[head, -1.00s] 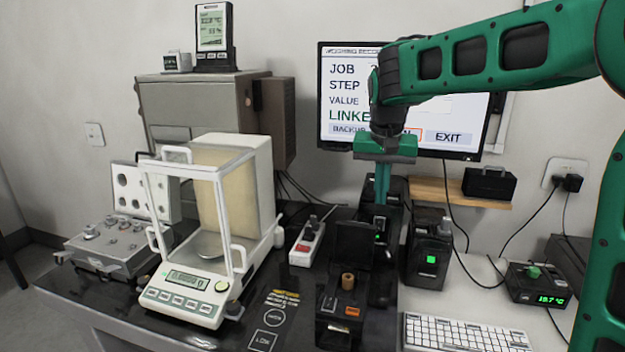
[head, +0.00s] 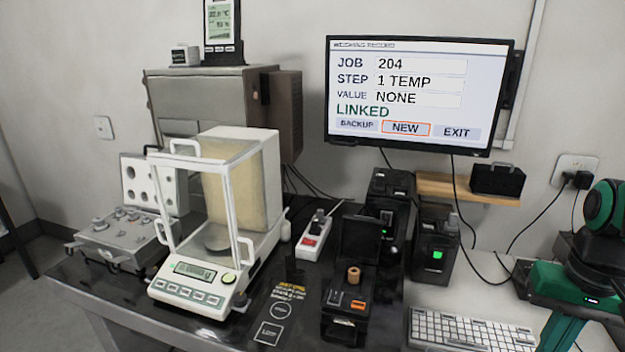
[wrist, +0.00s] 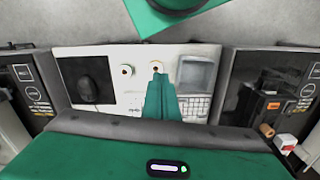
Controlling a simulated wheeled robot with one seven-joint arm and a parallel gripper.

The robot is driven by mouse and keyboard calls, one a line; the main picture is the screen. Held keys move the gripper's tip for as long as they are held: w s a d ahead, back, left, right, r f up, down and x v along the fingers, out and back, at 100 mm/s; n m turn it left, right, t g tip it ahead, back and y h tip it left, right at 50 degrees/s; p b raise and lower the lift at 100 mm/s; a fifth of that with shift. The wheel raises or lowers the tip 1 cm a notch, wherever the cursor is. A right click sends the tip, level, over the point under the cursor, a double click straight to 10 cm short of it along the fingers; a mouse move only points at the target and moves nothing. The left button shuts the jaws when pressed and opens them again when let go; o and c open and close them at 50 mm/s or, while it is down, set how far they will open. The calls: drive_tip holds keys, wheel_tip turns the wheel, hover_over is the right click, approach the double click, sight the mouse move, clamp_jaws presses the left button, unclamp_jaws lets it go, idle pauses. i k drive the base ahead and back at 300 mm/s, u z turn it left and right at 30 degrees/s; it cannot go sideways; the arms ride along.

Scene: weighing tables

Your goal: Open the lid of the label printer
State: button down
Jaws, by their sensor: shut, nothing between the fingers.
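The label printer (head: 343,318) is a black box at the front middle of the dark table, with an orange button and a brown roll core (head: 353,275). Its black lid (head: 360,238) stands up at the back, so the printer is open. The printer also shows at the right of the wrist view (wrist: 268,104). My gripper's green body (head: 562,290) is at the lower right of the head view, well to the right of the printer and apart from it. In the wrist view its green fingers (wrist: 160,92) are together and empty.
A glass-sided balance (head: 215,235) stands left of the printer. Black devices (head: 436,250) stand behind and to its right. A keyboard (head: 465,330) lies on the white table at the right. A monitor (head: 420,95) hangs on the wall behind. A power strip (head: 313,240) lies behind the printer.

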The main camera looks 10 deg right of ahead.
sight(361, 238)
drive_tip(key=z, duration=1.15)
drive_tip(key=k, duration=0.95)
drive_tip(key=u, duration=1.15)
drive_tip(key=i, duration=1)
